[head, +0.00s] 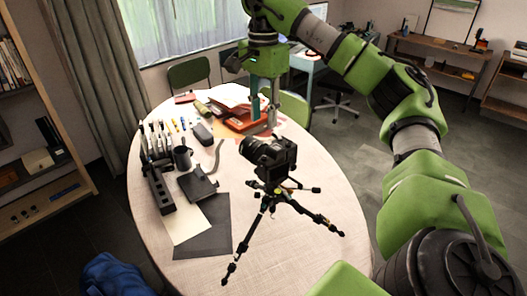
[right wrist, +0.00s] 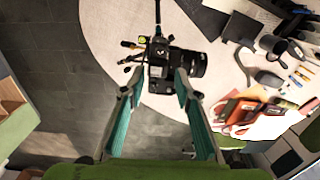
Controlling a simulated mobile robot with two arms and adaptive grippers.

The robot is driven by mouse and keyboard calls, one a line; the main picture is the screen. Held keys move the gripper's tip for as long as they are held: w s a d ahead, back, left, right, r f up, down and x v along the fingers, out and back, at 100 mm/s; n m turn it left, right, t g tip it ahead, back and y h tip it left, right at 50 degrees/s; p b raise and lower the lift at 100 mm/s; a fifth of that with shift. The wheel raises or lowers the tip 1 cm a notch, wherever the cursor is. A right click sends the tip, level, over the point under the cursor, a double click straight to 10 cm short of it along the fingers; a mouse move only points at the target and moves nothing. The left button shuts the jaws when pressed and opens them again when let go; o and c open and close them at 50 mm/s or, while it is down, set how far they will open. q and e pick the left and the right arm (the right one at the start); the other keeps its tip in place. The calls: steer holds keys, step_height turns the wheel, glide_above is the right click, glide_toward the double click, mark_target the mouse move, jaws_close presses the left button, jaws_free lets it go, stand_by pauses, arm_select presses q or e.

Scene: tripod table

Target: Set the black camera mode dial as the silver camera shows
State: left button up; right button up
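The black camera (head: 268,158) stands upright on a small black tripod (head: 268,207) on the round table. It also shows in the right wrist view (right wrist: 172,62), with its lens pointing right. Its mode dial is too small to read. I cannot make out a silver camera in either view. My right gripper (head: 262,122) hangs above the table, just behind and above the black camera in the head view. In the right wrist view its teal fingers (right wrist: 158,80) are apart and empty, with the camera body beyond their tips. My left gripper is not in view.
The pale table (head: 300,225) holds a dark mug (head: 182,157), a black rack (head: 159,190), a grey mat (head: 207,232) and orange-brown boxes (head: 240,121). The table is clear right of the tripod. A green chair (head: 190,74) stands behind.

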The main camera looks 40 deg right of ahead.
mark_target(264, 157)
step_height(264, 157, down, 4)
steer(key=shift+b, duration=0.65)
step_height(264, 157, down, 6)
steer(key=shift+r+p, duration=0.2)
steer(key=shift+p, duration=0.45)
steer(key=shift+f, duration=0.85)
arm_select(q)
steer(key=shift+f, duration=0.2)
arm_select(e)
steer(key=shift+c, duration=0.4)
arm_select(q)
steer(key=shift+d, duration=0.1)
arm_select(e)
jaws_close()
